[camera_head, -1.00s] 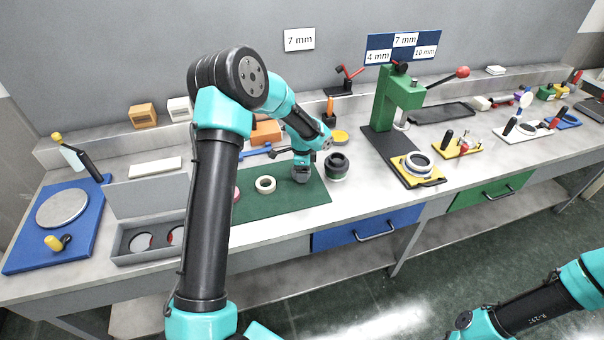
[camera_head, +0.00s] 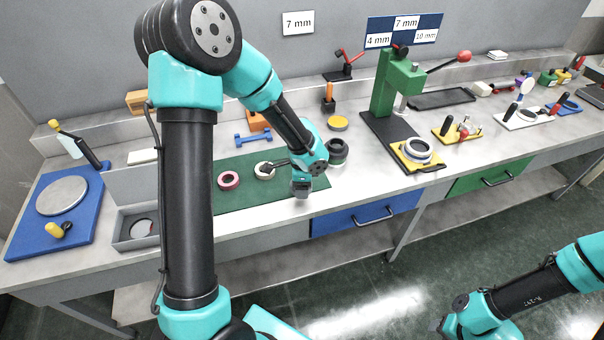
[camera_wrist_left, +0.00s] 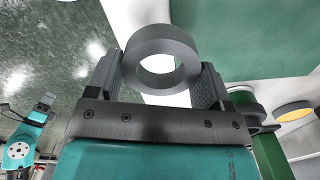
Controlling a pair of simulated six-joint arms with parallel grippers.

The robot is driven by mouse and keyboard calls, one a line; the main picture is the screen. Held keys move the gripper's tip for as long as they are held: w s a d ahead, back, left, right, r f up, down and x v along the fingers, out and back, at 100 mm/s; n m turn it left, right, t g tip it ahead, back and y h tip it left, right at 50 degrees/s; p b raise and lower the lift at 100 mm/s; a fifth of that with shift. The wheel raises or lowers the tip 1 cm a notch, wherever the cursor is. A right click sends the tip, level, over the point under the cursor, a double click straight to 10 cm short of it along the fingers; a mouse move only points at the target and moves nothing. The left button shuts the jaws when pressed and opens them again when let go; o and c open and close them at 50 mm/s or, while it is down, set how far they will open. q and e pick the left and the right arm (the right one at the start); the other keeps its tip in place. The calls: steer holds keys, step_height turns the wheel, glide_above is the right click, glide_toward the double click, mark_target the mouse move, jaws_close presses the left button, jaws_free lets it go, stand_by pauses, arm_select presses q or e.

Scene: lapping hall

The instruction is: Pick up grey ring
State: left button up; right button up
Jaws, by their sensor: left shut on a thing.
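The grey ring (camera_wrist_left: 160,42) is between the two fingers of my left gripper (camera_wrist_left: 160,68) in the left wrist view. The fingers press on its outer sides, and its hole faces the camera. In the head view my left gripper (camera_head: 300,188) is over the front right part of the green mat (camera_head: 285,202), by the bench edge. The ring is too small there to make out clearly. My right arm is at the lower right of the head view. In the left wrist view its end (camera_wrist_left: 45,104) is small, and its jaws cannot be read.
A pink ring (camera_head: 229,180) and a pale ring (camera_head: 264,170) lie on the mat. A dark round fixture (camera_head: 337,151) stands just right of it. A green press (camera_head: 390,95) is farther right, and an open grey box (camera_head: 135,228) is to the left.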

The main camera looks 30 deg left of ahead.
arm_select(q)
steer(key=shift+s+d, duration=0.15)
steer(key=shift+s, duration=0.1)
steer(key=shift+r, duration=0.1)
stand_by(0.5)
steer(key=w+d+r+n, duration=0.7)
steer(key=w+d+n, duration=0.1)
steer(key=w+n, duration=0.1)
steer(key=shift+w+d+r, duration=0.3)
steer(key=shift+w+d, duration=0.1)
steer(key=shift+w, duration=0.25)
steer(key=shift+a, duration=0.1)
